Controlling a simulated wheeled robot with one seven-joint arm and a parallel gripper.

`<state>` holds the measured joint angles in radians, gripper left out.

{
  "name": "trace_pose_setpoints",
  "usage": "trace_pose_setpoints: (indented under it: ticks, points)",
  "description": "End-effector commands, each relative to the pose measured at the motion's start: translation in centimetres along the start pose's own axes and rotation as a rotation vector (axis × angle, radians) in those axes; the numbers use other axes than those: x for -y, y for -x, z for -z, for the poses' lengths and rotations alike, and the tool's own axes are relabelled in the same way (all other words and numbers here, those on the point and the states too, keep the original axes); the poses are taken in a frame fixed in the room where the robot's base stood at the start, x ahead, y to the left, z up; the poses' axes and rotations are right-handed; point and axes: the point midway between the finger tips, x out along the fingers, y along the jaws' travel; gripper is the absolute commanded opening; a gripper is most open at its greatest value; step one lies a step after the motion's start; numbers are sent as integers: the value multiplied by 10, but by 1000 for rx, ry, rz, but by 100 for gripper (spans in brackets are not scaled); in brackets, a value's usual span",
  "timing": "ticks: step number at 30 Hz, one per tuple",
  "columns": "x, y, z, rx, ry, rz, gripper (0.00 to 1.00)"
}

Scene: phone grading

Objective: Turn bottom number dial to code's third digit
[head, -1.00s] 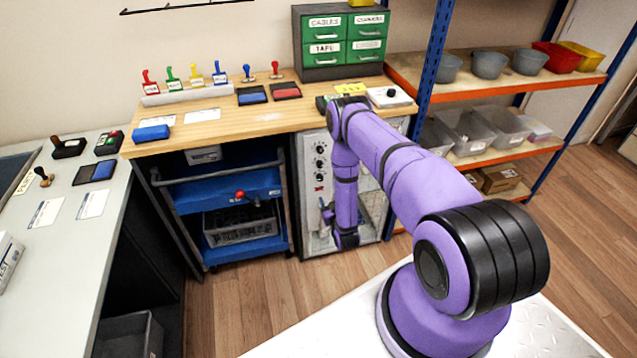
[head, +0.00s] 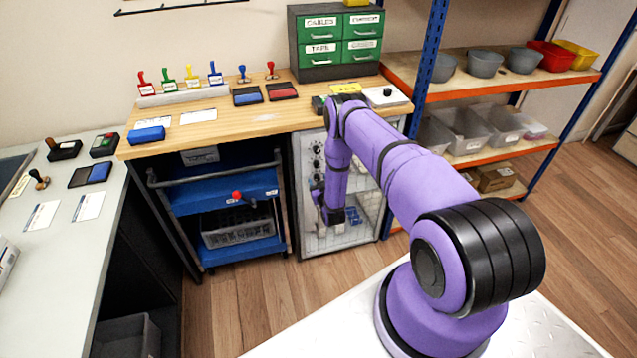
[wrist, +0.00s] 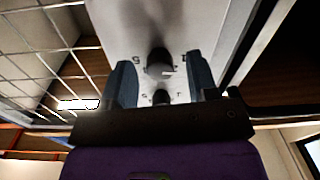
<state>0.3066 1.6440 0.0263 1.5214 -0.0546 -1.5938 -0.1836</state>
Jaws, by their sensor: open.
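The white panel (head: 306,180) of the cabinet under the bench carries a column of black dials (head: 317,149). In the head view, my gripper (head: 318,194) is low at this panel, and my arm hides part of the panel's lower half. In the wrist view, my gripper (wrist: 160,72) is open, with one finger on each side of a black number dial (wrist: 159,60) bearing a white pointer mark. Digits are printed around it, seen upside down. I cannot tell whether the fingers touch it. A second dark knob (wrist: 161,97) shows nearer the gripper body.
A yellow note (head: 346,88) lies on the bench top; its writing is too small to read surely. A wire mesh door (wrist: 40,55) is beside the panel. A blue trolley (head: 222,190) stands left of the cabinet, and shelving (head: 480,150) stands right.

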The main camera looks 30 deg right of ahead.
Motion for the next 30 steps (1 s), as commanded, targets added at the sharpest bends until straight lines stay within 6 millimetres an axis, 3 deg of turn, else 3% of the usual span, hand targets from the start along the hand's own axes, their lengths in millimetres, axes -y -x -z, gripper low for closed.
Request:
trace_pose_setpoints:
  ticks: [2,8,20,30]
  points:
    - [0,0,0,0,0,0,51]
    - [0,0,0,0,0,0,5]
    - [-1,0,0,-1,-58,-1,4]
    - [-1,1,-1,-6,-308,-4,4]
